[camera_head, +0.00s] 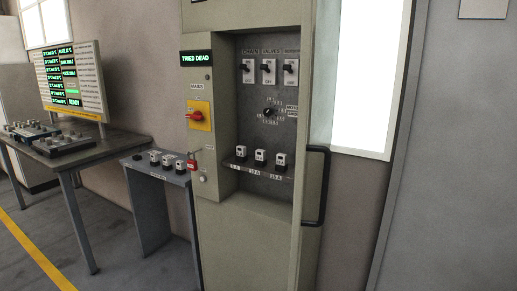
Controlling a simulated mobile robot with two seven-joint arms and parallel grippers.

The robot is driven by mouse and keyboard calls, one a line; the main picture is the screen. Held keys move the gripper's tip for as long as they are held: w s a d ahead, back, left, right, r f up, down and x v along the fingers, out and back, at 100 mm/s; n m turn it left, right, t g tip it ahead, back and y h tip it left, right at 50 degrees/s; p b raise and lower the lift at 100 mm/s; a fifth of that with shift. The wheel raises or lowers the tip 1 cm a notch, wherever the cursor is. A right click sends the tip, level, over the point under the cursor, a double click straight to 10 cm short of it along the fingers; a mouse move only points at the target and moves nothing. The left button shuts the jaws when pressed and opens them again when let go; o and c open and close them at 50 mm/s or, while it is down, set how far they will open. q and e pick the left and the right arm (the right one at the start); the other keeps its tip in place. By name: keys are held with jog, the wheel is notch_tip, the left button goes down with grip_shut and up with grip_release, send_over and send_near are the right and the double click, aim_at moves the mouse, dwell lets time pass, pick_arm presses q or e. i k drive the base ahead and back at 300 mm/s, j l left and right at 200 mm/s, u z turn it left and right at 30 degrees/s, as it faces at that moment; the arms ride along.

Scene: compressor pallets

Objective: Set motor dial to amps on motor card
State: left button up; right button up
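A grey electrical cabinet (225,118) stands in the middle of the head view. A small round black dial (269,112) with a ring of tiny marks sits on its recessed panel (258,140). A small label plate (292,111) is just right of the dial. The marks and the dial's setting are too small to read. I cannot pick out a motor card for certain. Neither of my grippers is in view.
The cabinet has a red rotary switch (195,116) on yellow, a red padlock (192,163), toggle switches (268,67), small modules (260,157) on a ledge, and a protruding black handle (324,185) at right. A small table (150,178) and display board (72,80) stand left.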

aim_at(267, 112)
jog(key=i+j+u, duration=0.1)
jog(key=u, duration=0.3)
jog(key=i+u, duration=0.3)
jog(key=u, duration=0.15)
jog(key=i+u, duration=0.25)
jog(key=u, duration=0.15)
jog(key=i+z, duration=0.1)
jog(key=i, duration=0.4)
jog(key=i+j, duration=0.15)
jog(key=i, duration=0.35)
jog(key=i+l+z, duration=0.3)
jog(key=i, duration=0.15)
jog(key=i+l+z, duration=0.1)
jog(key=i+z, duration=0.25)
jog(key=j+z, duration=0.25)
jog(key=j, duration=0.4)
jog(key=i+j+z, duration=0.1)
jog(key=j+z, duration=0.15)
jog(key=j, duration=0.4)
